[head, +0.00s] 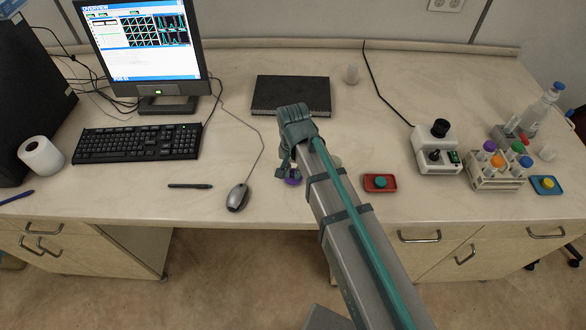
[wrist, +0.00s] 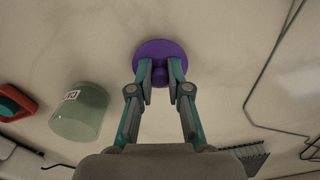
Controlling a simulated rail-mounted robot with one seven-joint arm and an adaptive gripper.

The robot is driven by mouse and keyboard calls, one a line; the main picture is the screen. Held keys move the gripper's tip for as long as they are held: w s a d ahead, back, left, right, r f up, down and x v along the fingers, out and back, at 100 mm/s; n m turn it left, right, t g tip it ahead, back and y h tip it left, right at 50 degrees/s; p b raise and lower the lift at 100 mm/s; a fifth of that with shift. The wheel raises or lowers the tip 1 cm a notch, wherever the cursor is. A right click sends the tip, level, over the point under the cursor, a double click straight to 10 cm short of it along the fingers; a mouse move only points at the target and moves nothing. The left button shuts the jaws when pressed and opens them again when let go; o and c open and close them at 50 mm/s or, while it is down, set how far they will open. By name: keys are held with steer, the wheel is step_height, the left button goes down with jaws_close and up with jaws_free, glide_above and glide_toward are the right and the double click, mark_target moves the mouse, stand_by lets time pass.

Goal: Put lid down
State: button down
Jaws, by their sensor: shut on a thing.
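A round purple lid (head: 292,181) shows below my gripper (head: 288,171) near the front edge of the bench. In the wrist view the lid (wrist: 160,50) is a flat purple disc with a small knob, and my gripper (wrist: 160,75) is shut on that knob. The disc faces the bench top. I cannot tell whether it touches the bench or hangs just above it. My arm hides part of the bench to the right of the lid.
A pale green labelled beaker (wrist: 80,112) stands beside the lid, mostly hidden behind my arm in the head view. A red tray (head: 368,183), a tube rack (head: 495,183) and a grey device (head: 436,150) stand right. A mouse (head: 238,197) lies left.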

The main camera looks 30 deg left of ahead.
mark_target(293, 171)
steer(key=shift+f, duration=0.2)
steer(key=shift+f, duration=0.15)
steer(key=c, duration=1.1)
jaws_free()
steer(key=shift+r+b, duration=1.9)
steer(key=shift+r, duration=4.3)
